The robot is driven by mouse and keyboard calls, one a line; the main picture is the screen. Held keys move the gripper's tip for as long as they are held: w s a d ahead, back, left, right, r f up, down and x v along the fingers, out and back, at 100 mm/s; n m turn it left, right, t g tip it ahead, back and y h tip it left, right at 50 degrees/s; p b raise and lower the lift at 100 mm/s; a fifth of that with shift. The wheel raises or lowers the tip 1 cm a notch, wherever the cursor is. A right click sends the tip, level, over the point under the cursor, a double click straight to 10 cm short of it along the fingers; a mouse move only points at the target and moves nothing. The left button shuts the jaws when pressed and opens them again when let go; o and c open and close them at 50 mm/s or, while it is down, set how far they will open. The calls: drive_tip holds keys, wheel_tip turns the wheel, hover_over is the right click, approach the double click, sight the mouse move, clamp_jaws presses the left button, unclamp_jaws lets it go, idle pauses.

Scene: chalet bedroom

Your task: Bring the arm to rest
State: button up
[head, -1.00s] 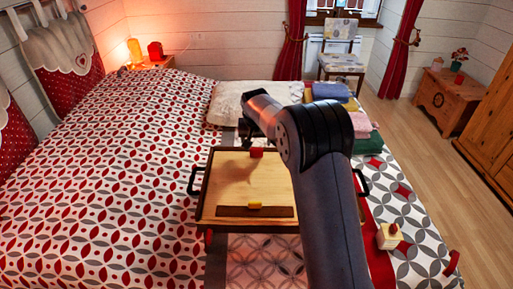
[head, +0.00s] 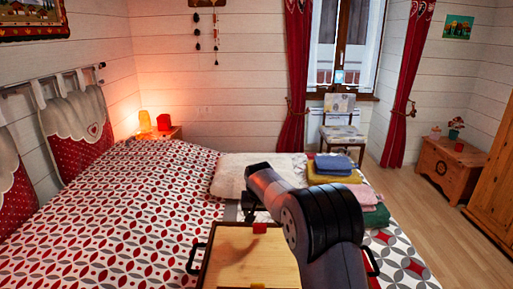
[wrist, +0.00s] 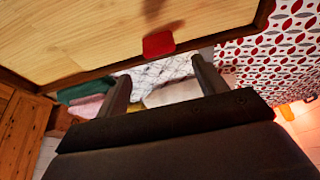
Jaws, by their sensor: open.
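My arm reaches forward over the bed, and my gripper (head: 250,212) hangs above the far part of a wooden tray (head: 225,240). In the wrist view my gripper (wrist: 163,84) shows two dark fingers spread apart with nothing between them. The tray's pale board (wrist: 80,35) fills the upper left of that view. A red block (head: 260,228) sits at the tray's far edge. It also shows in the wrist view (wrist: 158,45), beyond the fingers and apart from them.
The bed with its red and grey patterned cover (head: 130,200) surrounds the tray. Folded cloths (head: 335,170) lie stacked beyond it, right of a pale pillow (head: 232,172). A chair (head: 340,125) and a wooden chest (head: 450,168) stand farther back. The floor on the right is clear.

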sight(260, 224)
drive_tip(key=p+x, duration=0.1)
drive_tip(key=x, duration=0.6)
drive_tip(key=shift+w+p, duration=0.2)
drive_tip(key=shift+p, duration=0.2)
drive_tip(key=shift+s+r+p, duration=0.3)
drive_tip(key=shift+r, duration=0.35)
drive_tip(key=shift+f, duration=0.1)
